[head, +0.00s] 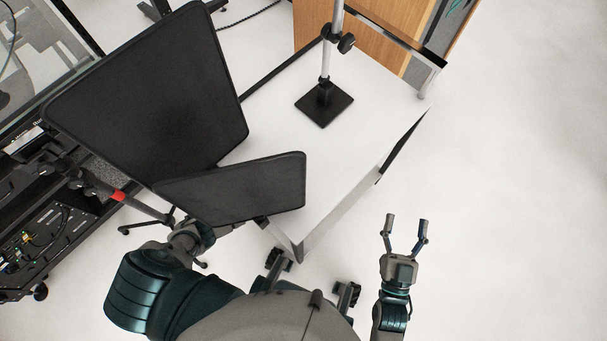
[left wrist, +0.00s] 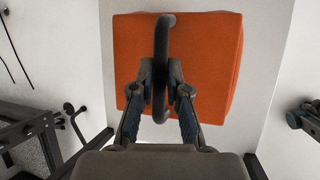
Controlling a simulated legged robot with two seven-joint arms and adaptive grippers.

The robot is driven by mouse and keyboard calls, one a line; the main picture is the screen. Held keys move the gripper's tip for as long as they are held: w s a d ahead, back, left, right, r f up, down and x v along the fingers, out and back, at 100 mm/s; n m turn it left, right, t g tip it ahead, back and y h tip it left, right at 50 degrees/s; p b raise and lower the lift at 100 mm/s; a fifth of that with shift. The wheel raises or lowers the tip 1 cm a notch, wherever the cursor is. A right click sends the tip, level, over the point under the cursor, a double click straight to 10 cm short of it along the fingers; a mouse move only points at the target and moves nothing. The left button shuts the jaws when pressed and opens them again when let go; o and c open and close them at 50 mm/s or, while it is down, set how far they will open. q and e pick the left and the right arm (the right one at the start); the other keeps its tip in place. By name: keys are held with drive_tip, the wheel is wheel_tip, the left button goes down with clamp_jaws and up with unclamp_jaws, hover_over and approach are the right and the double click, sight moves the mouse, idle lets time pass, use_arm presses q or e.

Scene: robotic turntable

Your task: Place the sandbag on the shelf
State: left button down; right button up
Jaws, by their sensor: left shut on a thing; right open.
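The sandbag (left wrist: 210,60) is an orange, block-shaped bag with a dark loop handle (left wrist: 164,35), in the left wrist view. My left gripper (left wrist: 161,80) is shut on that handle. Whether the bag rests on the pale surface below it or hangs above it, I cannot tell. In the head view the bag and my left gripper are hidden behind black panels. My right gripper (head: 407,219) is open and empty, over the floor right of a white-topped stand (head: 350,140). I cannot tell which surface is the shelf.
A large black panel (head: 150,95) and a smaller one (head: 235,188) cover the stand's left side. A metal pole rises from a black base (head: 324,103) on its white top. A wooden cabinet (head: 375,50) stands behind. Dark equipment is at the left; floor at the right is clear.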

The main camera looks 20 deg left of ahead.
use_arm(q)
drive_tip(key=shift+f+b, duration=0.4)
drive_tip(key=shift+f, duration=0.55)
drive_tip(key=shift+w+f, duration=0.1)
drive_tip(key=shift+f, duration=0.1)
use_arm(e)
drive_tip(key=r+t, duration=0.1)
drive_tip(key=s+r+t, duration=0.1)
drive_tip(key=shift+s+r+t, duration=0.2)
drive_tip(key=shift+r+t, duration=0.1)
use_arm(q)
drive_tip(key=c, duration=1.2)
unclamp_jaws()
drive_tip(key=shift+s+f, duration=0.15)
drive_tip(key=shift+s, duration=0.05)
use_arm(e)
drive_tip(key=shift+d, duration=0.1)
use_arm(q)
drive_tip(key=shift+o, duration=0.2)
